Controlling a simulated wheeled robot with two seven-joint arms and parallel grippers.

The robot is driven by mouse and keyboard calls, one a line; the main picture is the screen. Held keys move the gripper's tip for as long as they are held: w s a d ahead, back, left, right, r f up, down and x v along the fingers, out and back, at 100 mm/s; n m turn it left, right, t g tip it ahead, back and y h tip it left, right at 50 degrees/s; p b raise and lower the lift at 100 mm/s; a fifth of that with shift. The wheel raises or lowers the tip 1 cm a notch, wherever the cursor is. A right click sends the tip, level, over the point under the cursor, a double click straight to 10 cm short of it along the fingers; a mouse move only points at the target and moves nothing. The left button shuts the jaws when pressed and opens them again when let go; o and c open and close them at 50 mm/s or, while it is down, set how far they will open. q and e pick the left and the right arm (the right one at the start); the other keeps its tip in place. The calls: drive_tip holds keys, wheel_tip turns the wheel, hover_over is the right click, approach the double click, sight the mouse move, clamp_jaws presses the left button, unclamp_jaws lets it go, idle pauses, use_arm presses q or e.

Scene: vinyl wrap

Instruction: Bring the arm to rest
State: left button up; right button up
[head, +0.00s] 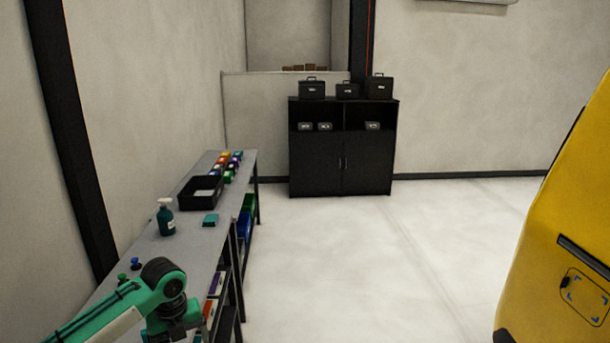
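My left arm, green with black joints, comes in from the lower left over the near end of the grey workbench (190,234). It bends at a dark round joint and runs down to the bottom edge of the head view. Its gripper fingers are not visible. My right arm and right gripper are out of view.
The bench bears a spray bottle (166,218), a teal block (210,220), a black bin (186,201) and coloured rolls. A yellow vehicle (570,220) stands at right, a black cabinet (315,165) at the back. The floor between is clear.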

use_arm(q)
drive_tip(key=s+d+f+n+t+h, duration=0.1)
drive_tip(key=s+d+f+n, duration=0.5)
drive_tip(key=s, duration=0.2)
drive_tip(key=s+d+f+n+t+h, duration=0.1)
drive_tip(key=s+d+f+n+h, duration=0.1)
drive_tip(key=s+d+f+n, duration=0.45)
drive_tip(key=s+a+n+y, duration=0.1)
drive_tip(key=s+a+n, duration=0.2)
drive_tip(key=s+n, duration=0.25)
drive_tip(key=s+a+n+t+y, duration=0.1)
drive_tip(key=s+a+n, duration=0.1)
drive_tip(key=s+n, duration=0.4)
drive_tip(key=s+a+n+y, duration=0.1)
drive_tip(key=s+a+n, duration=0.25)
drive_tip(key=s, duration=0.35)
wheel_tip(320, 180, down, 30)
drive_tip(key=r+g, duration=0.1)
drive_tip(key=s+a+f+g, duration=0.1)
drive_tip(key=s+a+f, duration=0.1)
drive_tip(key=s+f, duration=1.7)
drive_tip(key=shift+s+a+f, duration=0.25)
drive_tip(key=shift+s+f, duration=0.15)
drive_tip(key=shift+f, duration=0.35)
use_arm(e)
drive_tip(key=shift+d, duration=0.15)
